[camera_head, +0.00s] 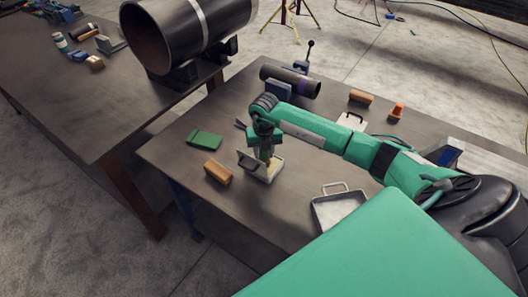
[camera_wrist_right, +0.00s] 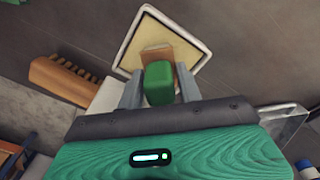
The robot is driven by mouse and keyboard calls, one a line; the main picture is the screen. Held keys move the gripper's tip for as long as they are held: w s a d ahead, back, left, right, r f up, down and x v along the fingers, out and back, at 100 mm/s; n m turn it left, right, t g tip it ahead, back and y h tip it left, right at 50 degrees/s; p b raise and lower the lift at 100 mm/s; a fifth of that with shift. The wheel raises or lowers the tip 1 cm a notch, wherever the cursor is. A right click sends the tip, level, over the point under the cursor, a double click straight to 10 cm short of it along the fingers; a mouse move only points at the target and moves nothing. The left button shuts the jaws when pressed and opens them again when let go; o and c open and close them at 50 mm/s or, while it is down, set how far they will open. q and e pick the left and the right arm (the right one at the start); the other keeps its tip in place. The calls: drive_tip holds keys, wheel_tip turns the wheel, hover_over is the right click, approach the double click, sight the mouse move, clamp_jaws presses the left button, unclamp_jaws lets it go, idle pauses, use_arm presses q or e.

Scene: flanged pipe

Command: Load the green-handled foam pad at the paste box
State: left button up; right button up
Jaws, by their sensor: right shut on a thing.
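My right gripper (camera_head: 266,157) points down over the paste box (camera_head: 273,174) on the near table. In the right wrist view, the gripper (camera_wrist_right: 159,90) is shut on the green handle of the foam pad (camera_wrist_right: 158,82), with a finger on each side. The pad's brown edge (camera_wrist_right: 155,54) shows beyond the handle, over the yellowish paste inside the box's pale rim (camera_wrist_right: 142,17). I cannot tell whether the pad touches the paste. My left gripper is not in view.
A wooden brush (camera_head: 218,172) and a green block (camera_head: 205,139) lie left of the box. A metal tray (camera_head: 338,206) sits to the right. A dark pipe (camera_head: 290,80) lies at the back. The large flanged pipe (camera_head: 185,30) rests on the other table.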

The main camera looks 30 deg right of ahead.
drive_tip(key=shift+s, duration=0.1)
drive_tip(key=shift+r+p, duration=2.05)
drive_tip(key=shift+r, duration=1.45)
drive_tip(key=shift+f, duration=0.1)
